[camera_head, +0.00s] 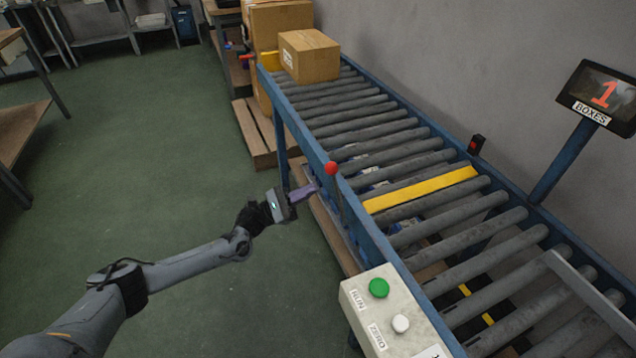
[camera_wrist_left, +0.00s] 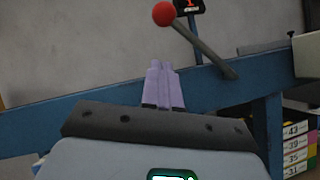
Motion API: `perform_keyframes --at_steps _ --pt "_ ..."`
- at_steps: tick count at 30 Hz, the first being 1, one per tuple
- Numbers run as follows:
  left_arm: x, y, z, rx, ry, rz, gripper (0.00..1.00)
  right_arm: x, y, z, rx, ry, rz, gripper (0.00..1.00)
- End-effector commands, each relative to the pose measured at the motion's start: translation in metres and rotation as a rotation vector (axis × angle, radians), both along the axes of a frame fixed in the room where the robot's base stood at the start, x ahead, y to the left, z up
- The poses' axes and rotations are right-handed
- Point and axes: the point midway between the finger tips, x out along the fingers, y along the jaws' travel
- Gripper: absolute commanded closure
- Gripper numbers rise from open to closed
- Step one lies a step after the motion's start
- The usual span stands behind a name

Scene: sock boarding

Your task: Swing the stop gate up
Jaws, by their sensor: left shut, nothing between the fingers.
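A lever with a red knob (camera_head: 331,168) is mounted at the near side rail of the roller conveyor. In the left wrist view the red knob (camera_wrist_left: 164,14) is up and to the left of its pivot, with the grey rod tilted. A yellow bar (camera_head: 420,189), likely the stop gate, spans the rollers beside the lever and appears to lie about level with them. My left gripper (camera_head: 312,190) is shut and empty, just outside the near rail, below and left of the knob. Its purple fingers (camera_wrist_left: 161,66) point toward the rail, apart from the knob. My right gripper is not in view.
A cardboard box (camera_head: 309,56) sits on the far end of the rollers (camera_head: 365,125). A control box (camera_head: 390,315) with green and white buttons is on the near rail. A display (camera_head: 602,95) reads 1. The green floor left of the conveyor is open.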

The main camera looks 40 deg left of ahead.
Motion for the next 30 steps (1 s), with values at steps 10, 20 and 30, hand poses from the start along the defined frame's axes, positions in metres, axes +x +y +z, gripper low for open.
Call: perform_keyframes --at_steps 10,20,30 --pt "0.013 -0.022 0.035 0.001 -0.002 -0.002 1.0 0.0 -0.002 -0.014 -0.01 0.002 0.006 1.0" --pt "0.014 -0.027 0.047 0.0 0.0 0.0 1.0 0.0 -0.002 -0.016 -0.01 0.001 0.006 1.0" --pt "0.013 -0.027 0.048 0.003 -0.001 0.001 1.0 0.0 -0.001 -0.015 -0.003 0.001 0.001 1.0"
